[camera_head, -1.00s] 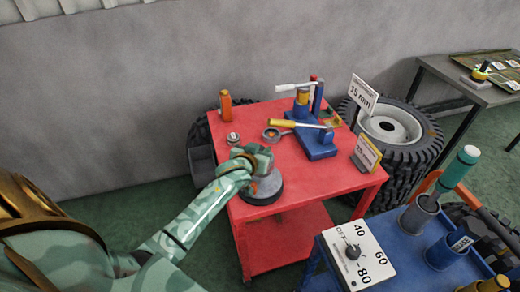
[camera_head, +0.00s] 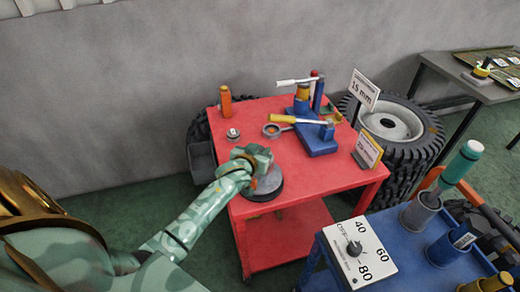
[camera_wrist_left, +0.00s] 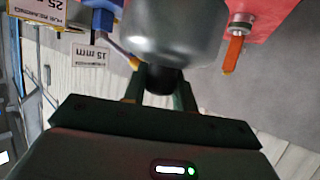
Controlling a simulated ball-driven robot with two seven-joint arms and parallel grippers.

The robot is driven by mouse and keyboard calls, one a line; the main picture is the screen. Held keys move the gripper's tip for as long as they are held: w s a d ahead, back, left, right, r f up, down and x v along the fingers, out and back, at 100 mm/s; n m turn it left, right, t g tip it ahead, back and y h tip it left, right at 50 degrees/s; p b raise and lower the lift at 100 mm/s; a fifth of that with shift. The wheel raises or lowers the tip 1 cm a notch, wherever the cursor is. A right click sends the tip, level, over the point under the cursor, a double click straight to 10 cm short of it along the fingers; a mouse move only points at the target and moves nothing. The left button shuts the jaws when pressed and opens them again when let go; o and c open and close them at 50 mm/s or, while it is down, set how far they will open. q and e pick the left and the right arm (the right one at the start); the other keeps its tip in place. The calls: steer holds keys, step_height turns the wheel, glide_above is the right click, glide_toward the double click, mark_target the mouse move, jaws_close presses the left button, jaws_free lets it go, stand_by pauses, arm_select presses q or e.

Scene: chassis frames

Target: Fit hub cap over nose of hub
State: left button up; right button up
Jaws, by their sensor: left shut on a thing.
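My left gripper (camera_head: 262,160) is over the near left part of the red cart, shut on a part that its hand mostly hides. In the left wrist view the gripper (camera_wrist_left: 160,88) has its fingers on a dark stub below a smooth grey rounded metal body, which I take to be the hub cap (camera_wrist_left: 172,35). A dark grey round base, seemingly the hub (camera_head: 266,190), stands on the cart directly under the hand. Its nose is hidden, and I cannot tell whether cap and hub touch. My right gripper is not in view.
On the red cart (camera_head: 325,178) stand an orange bottle (camera_head: 226,100), a small round part (camera_head: 233,135), a ring-ended tool (camera_head: 271,131), a blue press (camera_head: 318,140) and a yellow sign (camera_head: 367,151). A blue cart (camera_head: 400,235) with a dial box (camera_head: 360,250) is at the near right.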

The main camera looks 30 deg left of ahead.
arm_select(q)
steer(key=shift+f+b, duration=0.5)
steer(key=shift+f, duration=0.35)
steer(key=o, duration=1.1)
steer(key=shift+o, duration=0.2)
steer(key=shift+s, duration=0.1)
steer(key=p+v, duration=0.4)
steer(key=v, duration=1.2)
steer(key=shift+r, duration=0.15)
